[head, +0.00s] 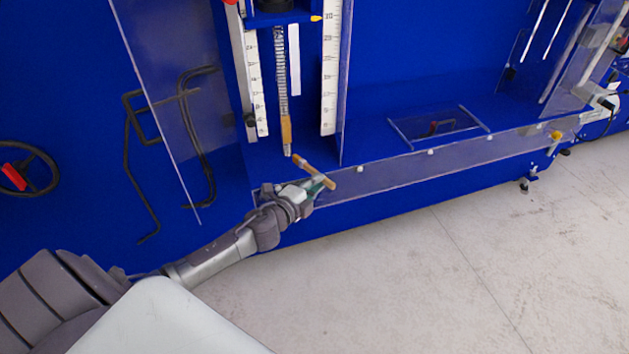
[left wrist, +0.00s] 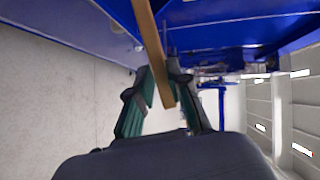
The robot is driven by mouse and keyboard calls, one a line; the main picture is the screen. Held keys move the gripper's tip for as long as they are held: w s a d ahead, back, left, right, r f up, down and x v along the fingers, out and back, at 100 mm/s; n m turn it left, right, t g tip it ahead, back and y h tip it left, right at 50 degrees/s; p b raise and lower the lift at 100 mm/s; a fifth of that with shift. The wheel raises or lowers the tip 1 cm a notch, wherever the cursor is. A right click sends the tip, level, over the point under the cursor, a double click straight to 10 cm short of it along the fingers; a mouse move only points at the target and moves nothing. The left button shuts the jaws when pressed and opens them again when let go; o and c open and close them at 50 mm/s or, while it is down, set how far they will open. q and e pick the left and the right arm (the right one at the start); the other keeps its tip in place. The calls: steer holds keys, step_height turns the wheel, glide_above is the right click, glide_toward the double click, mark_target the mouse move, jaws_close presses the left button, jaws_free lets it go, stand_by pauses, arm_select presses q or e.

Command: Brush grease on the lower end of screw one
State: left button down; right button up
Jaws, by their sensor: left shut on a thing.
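Screw one appears to be the upright threaded screw (head: 281,75) in the blue machine, between two white scales in the head view. A tan-brown section covers its lower part (head: 286,130), with a pale tip below. I cannot tell whether this section is grease. My left gripper (head: 319,184) is shut on the brush (head: 318,173), a wooden stick held at a slant. Its upper left end is close to the screw's lower tip; I cannot tell whether they touch. In the left wrist view the brush handle (left wrist: 149,40) passes between the green fingertips (left wrist: 160,92). My right gripper is not in view.
White scales (head: 329,75) stand on both sides of the screw. A clear panel (head: 165,75) stands to the left, and a low clear guard (head: 430,160) runs along the machine's front edge. Bent black rods (head: 135,150) are at left. The pale floor (head: 430,260) in front is clear.

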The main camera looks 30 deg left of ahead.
arm_select(q)
steer(key=shift+s+d, duration=1)
steer(key=shift+d, duration=0.1)
